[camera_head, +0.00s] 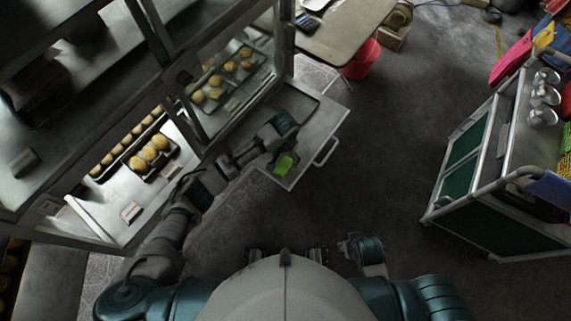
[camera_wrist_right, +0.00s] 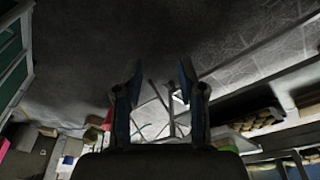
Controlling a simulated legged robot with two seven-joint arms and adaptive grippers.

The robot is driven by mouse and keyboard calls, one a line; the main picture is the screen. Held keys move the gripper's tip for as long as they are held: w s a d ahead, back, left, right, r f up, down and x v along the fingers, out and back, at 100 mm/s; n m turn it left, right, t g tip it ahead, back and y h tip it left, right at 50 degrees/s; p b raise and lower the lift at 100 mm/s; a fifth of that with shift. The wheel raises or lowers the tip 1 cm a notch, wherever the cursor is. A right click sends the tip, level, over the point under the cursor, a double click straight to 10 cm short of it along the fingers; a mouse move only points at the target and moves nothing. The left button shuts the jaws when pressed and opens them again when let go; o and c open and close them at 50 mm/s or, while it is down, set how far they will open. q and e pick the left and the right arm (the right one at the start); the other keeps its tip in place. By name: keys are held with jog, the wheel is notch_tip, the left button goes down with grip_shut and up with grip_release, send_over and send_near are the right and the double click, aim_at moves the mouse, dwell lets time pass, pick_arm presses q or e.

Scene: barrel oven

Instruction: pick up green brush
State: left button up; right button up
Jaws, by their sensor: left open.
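The green brush (camera_head: 285,166) shows as a bright green patch on the pulled-out metal shelf (camera_head: 318,137) at the oven's front. The rest of the brush is hidden or too dark to make out. My left gripper (camera_head: 276,155) is open over the shelf, right by the green patch. Whether its fingers touch the brush or lie around it cannot be told. My right gripper (camera_wrist_right: 160,72) is open in the right wrist view, with its two fingers apart and nothing between them. It is far from the brush, low beside my body.
The glass-fronted oven cabinet (camera_head: 205,142) with trays of yellow buns (camera_head: 150,153) fills the left. A table (camera_head: 343,40) and red bucket (camera_head: 361,59) stand beyond the shelf. A green-panelled cart (camera_head: 487,222) stands at the right. The floor between is clear.

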aim_at(283, 163)
pick_arm(q)
jog(key=shift+a+f, duration=0.15)
jog(key=shift+f, duration=0.2)
jog(key=shift+s+a+f+b, duration=0.15)
jog(key=shift+f+b, duration=0.15)
jog(key=shift+f, duration=0.25)
jog(key=shift+a+f+b, duration=0.1)
jog(key=shift+f+b, duration=0.15)
jog(key=shift+f, duration=0.3)
notch_tip(283, 163, down, 3)
jog(key=shift+r+b, duration=0.2)
jog(key=shift+b, duration=0.25)
jog(key=shift+d, duration=0.25)
jog(key=shift+c, duration=1)
jog(key=shift+a, duration=0.2)
jog(key=c, duration=1.1)
pick_arm(e)
jog(key=w+a+r+t, duration=0.2)
jog(key=w+t, duration=0.1)
jog(key=w, duration=0.2)
jog(key=shift+a+y, duration=0.15)
jog(key=shift+y, duration=0.25)
